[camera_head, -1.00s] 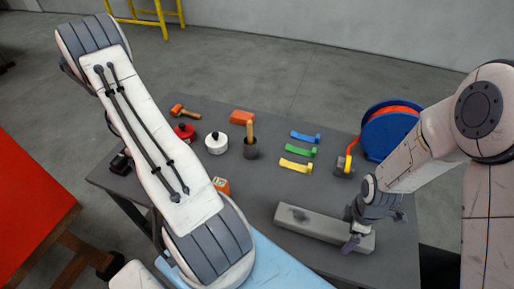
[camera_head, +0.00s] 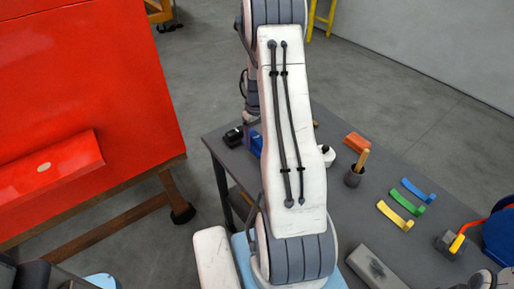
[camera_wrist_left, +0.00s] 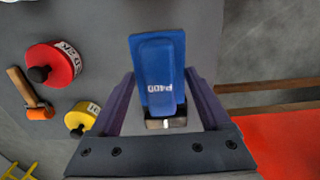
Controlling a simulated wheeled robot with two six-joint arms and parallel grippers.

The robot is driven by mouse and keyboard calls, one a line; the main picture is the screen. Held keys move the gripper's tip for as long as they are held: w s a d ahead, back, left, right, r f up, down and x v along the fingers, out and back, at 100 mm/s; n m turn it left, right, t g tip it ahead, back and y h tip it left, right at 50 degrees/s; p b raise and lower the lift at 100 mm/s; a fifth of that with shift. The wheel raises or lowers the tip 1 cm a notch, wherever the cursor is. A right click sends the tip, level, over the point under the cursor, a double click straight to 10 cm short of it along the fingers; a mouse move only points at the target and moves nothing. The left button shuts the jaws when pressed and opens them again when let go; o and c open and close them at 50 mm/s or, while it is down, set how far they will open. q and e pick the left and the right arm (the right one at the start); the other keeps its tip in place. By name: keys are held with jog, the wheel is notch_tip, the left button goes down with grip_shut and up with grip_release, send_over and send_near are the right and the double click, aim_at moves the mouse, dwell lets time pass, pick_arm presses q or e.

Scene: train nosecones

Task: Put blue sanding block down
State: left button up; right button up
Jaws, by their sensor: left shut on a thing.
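The blue sanding block (camera_wrist_left: 160,72), marked P400, sits between the two fingers of my left gripper (camera_wrist_left: 163,100) in the left wrist view. The gripper is shut on it. In the head view the block (camera_head: 256,143) shows in part beside my left arm, at the far left edge of the grey table (camera_head: 321,225). The left gripper (camera_head: 250,132) is mostly hidden there. I cannot tell whether the block touches the table. Only a piece of my right wrist shows at the bottom right corner of the head view; its fingers cannot be made out.
Near the block are a red can (camera_wrist_left: 50,63), a yellow can (camera_wrist_left: 82,118) and a hammer (camera_wrist_left: 30,93). A large red panel (camera_head: 80,90) on a wooden stand is left of the table, with floor between.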

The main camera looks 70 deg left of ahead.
pick_arm(q)
notch_tip(320, 180, up, 4)
jog(key=shift+f, duration=0.2)
notch_tip(320, 180, down, 10)
jog(key=shift+r, duration=0.1)
jog(key=shift+f, duration=0.2)
jog(key=o, duration=1.3)
jog(key=shift+r, duration=0.1)
